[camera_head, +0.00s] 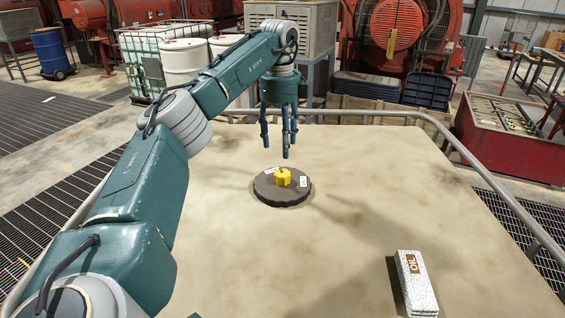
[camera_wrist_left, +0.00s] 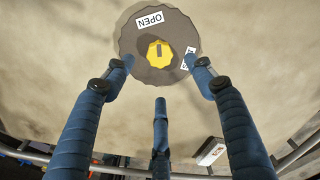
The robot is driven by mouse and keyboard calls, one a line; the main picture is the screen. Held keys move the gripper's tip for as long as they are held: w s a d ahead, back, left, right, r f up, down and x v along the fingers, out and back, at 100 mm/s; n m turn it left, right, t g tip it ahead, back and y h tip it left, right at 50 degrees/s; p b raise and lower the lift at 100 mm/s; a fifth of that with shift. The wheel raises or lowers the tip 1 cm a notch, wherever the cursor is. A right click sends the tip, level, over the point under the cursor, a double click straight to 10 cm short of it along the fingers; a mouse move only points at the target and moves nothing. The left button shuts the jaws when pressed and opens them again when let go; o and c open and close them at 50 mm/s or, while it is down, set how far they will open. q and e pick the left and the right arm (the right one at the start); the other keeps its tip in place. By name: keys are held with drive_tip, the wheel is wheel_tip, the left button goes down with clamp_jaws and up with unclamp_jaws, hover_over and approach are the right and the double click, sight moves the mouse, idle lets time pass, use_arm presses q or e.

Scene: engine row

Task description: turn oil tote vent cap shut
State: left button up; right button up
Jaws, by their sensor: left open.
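The vent cap is a yellow lobed knob (camera_head: 283,177) on a dark round plate (camera_head: 268,194), on top of the beige tote (camera_head: 220,255). In the left wrist view the knob (camera_wrist_left: 160,53) has a dark mark on its upper part. The plate (camera_wrist_left: 135,40) carries a white label reading OPEN (camera_wrist_left: 150,20) and a second label (camera_wrist_left: 189,59), partly hidden by a finger. My left gripper (camera_head: 279,143) is open, with its three blue fingers pointing down above and behind the cap, apart from it. My right gripper is not in view.
A white speckled block marked OIL (camera_head: 415,283) lies on the tote top at the front right. A metal rail (camera_head: 440,130) runs around the tote's edge. Drums, a caged white container and red machines stand beyond. The tote top around the cap is clear.

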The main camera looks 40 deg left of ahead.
sight(282, 172)
use_arm(q)
wheel_tip(282, 172, down, 9)
drive_tip(key=p, duration=0.3)
drive_tip(key=shift+r, duration=0.2)
drive_tip(key=shift+f, duration=0.55)
drive_tip(key=c, duration=1.1)
